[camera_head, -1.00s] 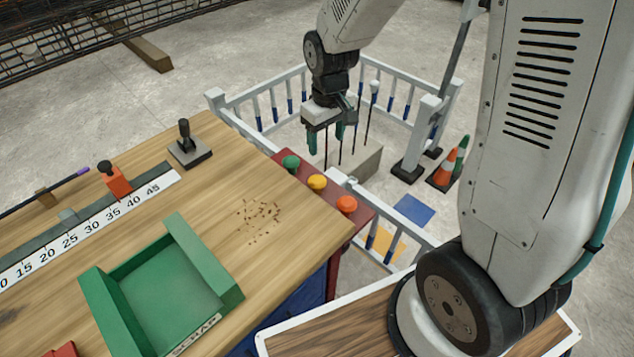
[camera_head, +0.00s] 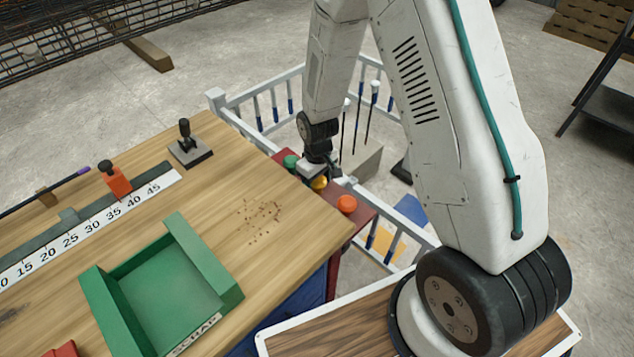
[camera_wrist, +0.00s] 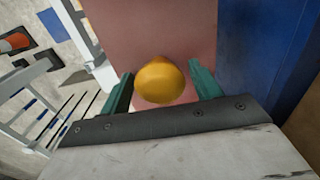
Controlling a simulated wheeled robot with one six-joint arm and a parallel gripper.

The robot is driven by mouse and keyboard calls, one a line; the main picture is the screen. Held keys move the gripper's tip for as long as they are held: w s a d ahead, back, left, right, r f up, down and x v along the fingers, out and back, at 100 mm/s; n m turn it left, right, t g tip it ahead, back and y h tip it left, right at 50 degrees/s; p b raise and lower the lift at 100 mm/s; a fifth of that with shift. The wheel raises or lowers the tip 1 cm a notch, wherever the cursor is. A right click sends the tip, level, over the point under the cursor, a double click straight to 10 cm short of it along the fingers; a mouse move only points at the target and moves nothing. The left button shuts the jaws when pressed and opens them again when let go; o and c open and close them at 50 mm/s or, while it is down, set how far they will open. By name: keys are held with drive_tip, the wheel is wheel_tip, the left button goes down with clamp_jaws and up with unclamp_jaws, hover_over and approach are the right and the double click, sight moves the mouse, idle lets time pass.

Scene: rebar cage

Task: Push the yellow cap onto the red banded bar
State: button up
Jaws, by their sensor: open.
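The yellow cap (camera_head: 319,183) sits on the red ledge along the table's right edge, between a green cap (camera_head: 290,162) and an orange cap (camera_head: 347,204). My gripper (camera_head: 316,174) is low over the yellow cap and partly hides it. In the wrist view the yellow cap (camera_wrist: 161,80) lies between the two teal fingers of my gripper (camera_wrist: 163,77), with gaps on both sides. Upright bars (camera_head: 367,115) stand at a concrete block (camera_head: 362,164) behind the ledge; some have pale tops. I cannot make out a red band on any of them.
A white railing (camera_head: 245,98) with blue-sleeved posts surrounds the block. The wooden table (camera_head: 150,200) carries a green tray (camera_head: 165,290), a ruler strip (camera_head: 90,235) and brown crumbs. A blue panel (camera_wrist: 248,60) is close to the right finger in the wrist view.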

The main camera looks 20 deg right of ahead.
drive_tip(key=shift+f, duration=0.4)
drive_tip(key=c, duration=0.8)
drive_tip(key=shift+r, duration=0.1)
